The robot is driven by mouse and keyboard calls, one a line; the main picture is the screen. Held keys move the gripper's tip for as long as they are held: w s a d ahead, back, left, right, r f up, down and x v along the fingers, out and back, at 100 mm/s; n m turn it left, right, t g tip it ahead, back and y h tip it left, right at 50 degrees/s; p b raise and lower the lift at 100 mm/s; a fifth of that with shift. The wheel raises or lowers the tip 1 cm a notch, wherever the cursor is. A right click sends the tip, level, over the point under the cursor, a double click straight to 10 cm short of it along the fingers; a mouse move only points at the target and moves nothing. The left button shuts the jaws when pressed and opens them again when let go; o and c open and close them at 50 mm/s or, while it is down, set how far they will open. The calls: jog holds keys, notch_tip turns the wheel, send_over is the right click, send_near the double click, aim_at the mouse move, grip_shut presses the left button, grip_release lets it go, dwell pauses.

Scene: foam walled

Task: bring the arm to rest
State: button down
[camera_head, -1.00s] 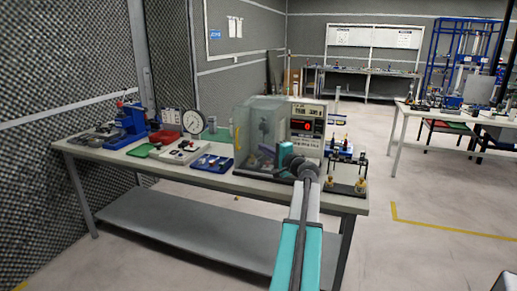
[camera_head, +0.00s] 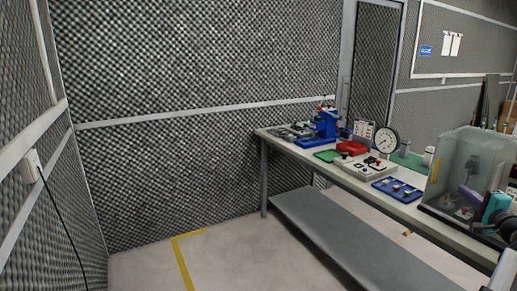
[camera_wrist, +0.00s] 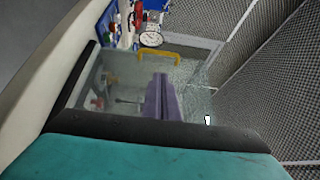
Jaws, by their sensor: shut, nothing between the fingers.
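My gripper shows in the wrist view (camera_wrist: 161,84) as purple fingers, closed together with nothing between them. A clear-walled box (camera_head: 447,170) with a yellow handle stands on the bench; in the wrist view its yellow handle (camera_wrist: 159,57) is beyond the fingertips. In the head view my arm, with a teal part, comes in at the lower right edge, and the purple fingers (camera_head: 470,199) overlap the box. I cannot tell whether they are inside it or in front of it.
The bench (camera_head: 350,172) carries a blue press (camera_head: 327,122), a red tray (camera_head: 351,147), a round dial gauge (camera_head: 387,139) and a blue tray (camera_head: 398,190). Foam walls (camera_head: 190,60) stand left and behind. Floor left of the bench is clear, with a yellow line (camera_head: 183,262).

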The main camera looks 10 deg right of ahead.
jog(key=w+a+f+n+g+y, duration=0.15)
jog(key=w+a+f+y, duration=0.25)
jog(key=w+a+f, duration=0.8)
jog(key=w+a+f+n+y, duration=0.2)
jog(key=w+a+f+y, duration=0.1)
jog(key=w+a+f, duration=0.8)
jog(key=a+f+n+g+y, duration=0.2)
jog(key=a+f, duration=0.5)
jog(key=a, duration=0.4)
jog(key=s+a+f+n+g+y, duration=0.1)
jog(key=a+f+g, duration=0.1)
jog(key=a+f, duration=0.6)
jog(key=a+f+n+g+y, duration=0.2)
jog(key=a+f, duration=0.3)
jog(key=a, duration=0.8)
jog(key=s+a+f+n+g, duration=0.6)
jog(key=s+a+f+g, duration=0.3)
jog(key=s+a+f, duration=1.3)
jog(key=s+d+f+n+g+h, duration=0.1)
jog(key=s+n+g, duration=0.1)
jog(key=s, duration=0.6)
jog(key=s+f+n+g+h, duration=0.2)
jog(key=s, duration=0.5)
jog(key=s+d+n+g+h, duration=0.2)
jog(key=s+d+n+h, duration=0.1)
jog(key=s+d, duration=0.4)
jog(key=shift+d+r, duration=0.3)
jog(key=shift+r, duration=0.15)
